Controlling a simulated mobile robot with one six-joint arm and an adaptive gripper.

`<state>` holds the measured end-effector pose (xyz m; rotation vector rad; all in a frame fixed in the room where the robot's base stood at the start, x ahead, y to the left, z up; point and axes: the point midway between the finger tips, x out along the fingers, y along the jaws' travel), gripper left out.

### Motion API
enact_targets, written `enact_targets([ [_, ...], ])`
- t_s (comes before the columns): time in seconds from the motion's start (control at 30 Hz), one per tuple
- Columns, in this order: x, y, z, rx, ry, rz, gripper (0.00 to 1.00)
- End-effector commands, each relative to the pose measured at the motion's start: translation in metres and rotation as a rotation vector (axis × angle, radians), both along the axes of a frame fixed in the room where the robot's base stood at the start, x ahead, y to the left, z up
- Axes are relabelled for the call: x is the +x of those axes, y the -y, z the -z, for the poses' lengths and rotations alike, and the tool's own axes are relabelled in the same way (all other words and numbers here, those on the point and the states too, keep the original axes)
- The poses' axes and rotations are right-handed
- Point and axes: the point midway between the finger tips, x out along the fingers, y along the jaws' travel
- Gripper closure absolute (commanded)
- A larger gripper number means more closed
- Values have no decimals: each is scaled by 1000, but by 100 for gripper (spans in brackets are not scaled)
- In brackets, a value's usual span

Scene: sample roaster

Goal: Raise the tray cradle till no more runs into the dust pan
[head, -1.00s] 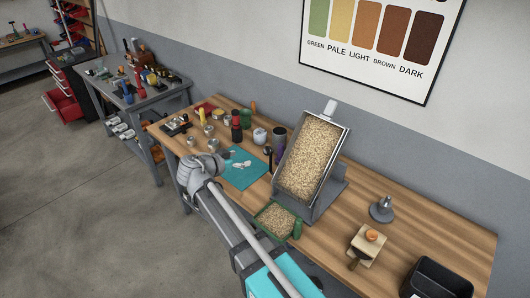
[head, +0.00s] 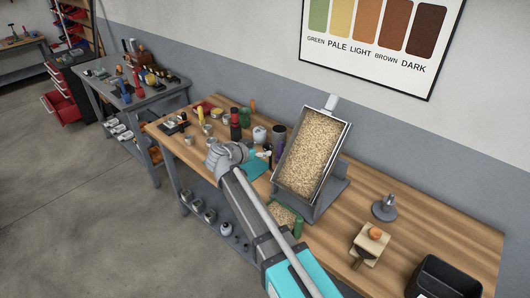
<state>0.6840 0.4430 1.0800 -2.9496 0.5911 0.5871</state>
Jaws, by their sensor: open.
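The tray cradle (head: 346,128) stands steeply tilted on a grey stand (head: 325,200), its tray full of pale beans (head: 312,155). A light grey grip (head: 332,102) sticks up from its top edge. The green dust pan (head: 298,228) lies below the cradle's low end, with beans in it. Whether beans are falling is too small to tell. My gripper (head: 263,155) is small in view, over the teal mat to the left of the cradle, apart from it. It looks open and empty.
Jars and tins (head: 237,128) stand behind and left of my gripper. A grey cone-shaped thing (head: 384,208), a wooden block (head: 370,245) and a black bin (head: 440,278) are to the right. The wall behind carries a roast colour chart (head: 380,40).

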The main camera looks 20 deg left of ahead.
Motion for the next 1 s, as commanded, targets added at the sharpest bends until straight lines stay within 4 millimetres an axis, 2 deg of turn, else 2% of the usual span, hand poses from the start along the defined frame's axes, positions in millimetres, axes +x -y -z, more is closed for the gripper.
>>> enact_targets([
  [0.1,13,5,7,0,0,2,16],
  [0.3,23,9,11,0,0,0,16],
  [0.67,24,10,11,0,0,-1,16],
  [1.0,24,9,11,0,0,-1,77],
])
